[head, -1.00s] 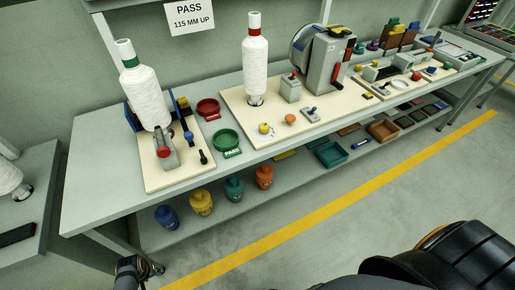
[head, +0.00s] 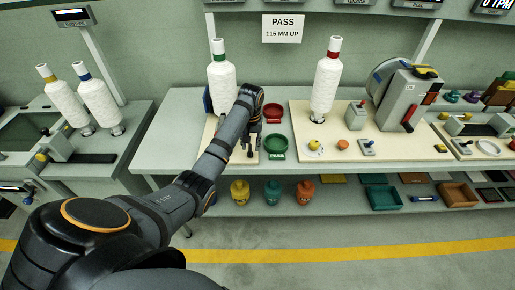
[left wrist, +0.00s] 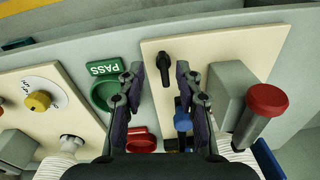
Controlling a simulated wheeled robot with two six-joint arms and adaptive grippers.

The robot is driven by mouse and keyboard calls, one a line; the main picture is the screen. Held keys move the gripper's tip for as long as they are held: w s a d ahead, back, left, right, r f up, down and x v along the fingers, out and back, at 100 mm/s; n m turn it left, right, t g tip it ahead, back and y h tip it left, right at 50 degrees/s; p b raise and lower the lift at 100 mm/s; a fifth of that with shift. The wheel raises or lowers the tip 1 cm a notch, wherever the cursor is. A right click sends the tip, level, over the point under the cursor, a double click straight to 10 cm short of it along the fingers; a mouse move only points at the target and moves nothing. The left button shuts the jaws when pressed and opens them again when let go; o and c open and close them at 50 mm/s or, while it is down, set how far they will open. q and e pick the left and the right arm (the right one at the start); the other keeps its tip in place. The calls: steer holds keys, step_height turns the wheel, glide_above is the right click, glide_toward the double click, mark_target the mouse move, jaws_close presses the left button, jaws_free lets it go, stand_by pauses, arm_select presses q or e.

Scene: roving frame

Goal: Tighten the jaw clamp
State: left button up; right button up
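My left gripper (head: 250,150) is over the left cream board on the bench. In the left wrist view its two fingers (left wrist: 158,72) are apart with nothing held. A small black handle (left wrist: 166,68) on the board shows between the fingertips; I cannot tell how far below them it is. Behind it, near the right finger, is a blue and black part (left wrist: 183,120), partly covered. A grey block with a red knob (left wrist: 268,99) stands to the right. Blue jaws (head: 207,100) flank the white yarn cone (head: 221,75); my arm hides much of this fixture. My right gripper is not in view.
A green PASS tray (head: 276,146) and a red tray (head: 272,112) lie right of the board. A second board holds another cone (head: 326,82) and a grey machine (head: 404,98). Bottles and bins sit on the lower shelf. The floor in front is clear.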

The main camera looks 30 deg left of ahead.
mark_target(250, 148)
arm_select(q)
step_height(250, 148, up, 4)
steer(key=w+a+n, duration=0.1)
steer(key=w+a, duration=0.1)
steer(key=w, duration=0.1)
steer(key=shift+h, duration=0.3)
step_height(250, 148, down, 10)
steer(key=shift+s+a+r+p, duration=0.1)
steer(key=shift+s+r+p, duration=0.05)
steer(key=shift+p, duration=0.7)
steer(key=c, duration=0.6)
jaws_close()
arm_select(e)
steer(key=shift+w+a+r, duration=0.1)
steer(key=shift+a+r, duration=0.5)
steer(key=shift+r, duration=0.25)
